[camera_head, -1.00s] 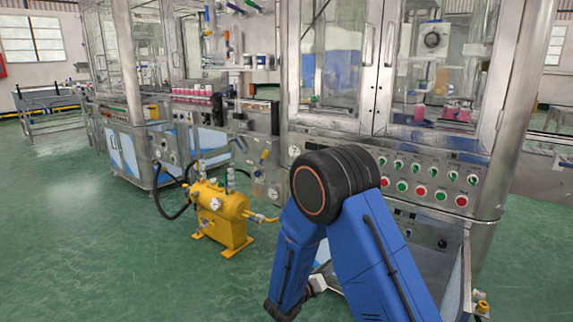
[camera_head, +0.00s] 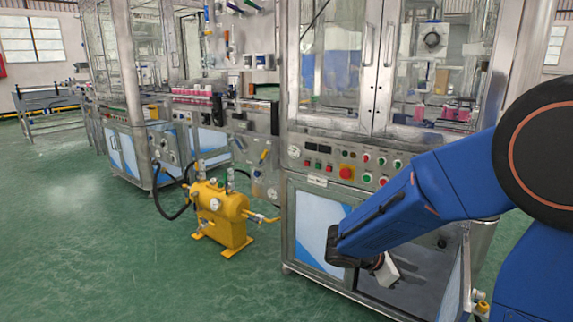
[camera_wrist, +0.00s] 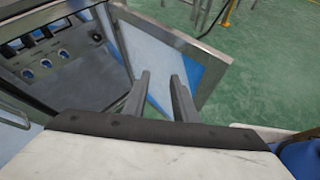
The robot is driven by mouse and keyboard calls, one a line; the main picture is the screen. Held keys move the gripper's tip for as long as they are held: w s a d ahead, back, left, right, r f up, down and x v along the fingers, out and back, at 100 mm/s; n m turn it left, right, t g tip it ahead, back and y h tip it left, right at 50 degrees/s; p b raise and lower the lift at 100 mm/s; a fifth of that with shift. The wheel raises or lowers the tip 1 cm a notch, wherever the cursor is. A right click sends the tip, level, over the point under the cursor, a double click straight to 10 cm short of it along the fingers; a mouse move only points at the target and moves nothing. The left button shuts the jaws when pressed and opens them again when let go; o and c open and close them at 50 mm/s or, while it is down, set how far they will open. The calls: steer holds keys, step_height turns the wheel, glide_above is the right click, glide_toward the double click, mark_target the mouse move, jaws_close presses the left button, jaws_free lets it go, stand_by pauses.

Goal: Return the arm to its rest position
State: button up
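My gripper (camera_wrist: 160,76) shows in the wrist view with two grey fingers standing apart and nothing between them. Beyond the fingers is a cabinet door (camera_wrist: 215,72) with a metal frame and a white and blue panel, standing open. In the head view my blue arm reaches in from the right, bent down in front of the machine. A pale part at the arm's end shows low before the dark open cabinet (camera_head: 430,288); the fingers cannot be made out there. I cannot tell whether anything touches the door.
The steel machine (camera_head: 345,120) with glass doors and a button panel (camera_head: 318,162) stands close by. A yellow pressure unit (camera_head: 221,212) with hoses stands on the floor to the left. In the wrist view knobs (camera_wrist: 45,64) show inside the cabinet. Green floor (camera_head: 90,235) at left is clear.

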steer(key=s+d+r+m+g+y, duration=0.1)
steer(key=s+r+m+y, duration=0.2)
steer(key=s+m+y, duration=0.8)
steer(key=s+a+r+m+t, duration=0.3)
steer(key=s+a+m, duration=0.3)
steer(key=s, duration=0.6)
steer(key=shift+a+r+m+t+y, duration=0.4)
steer(key=shift+m, duration=0.2)
steer(key=shift+w, duration=0.1)
stand_by(0.6)
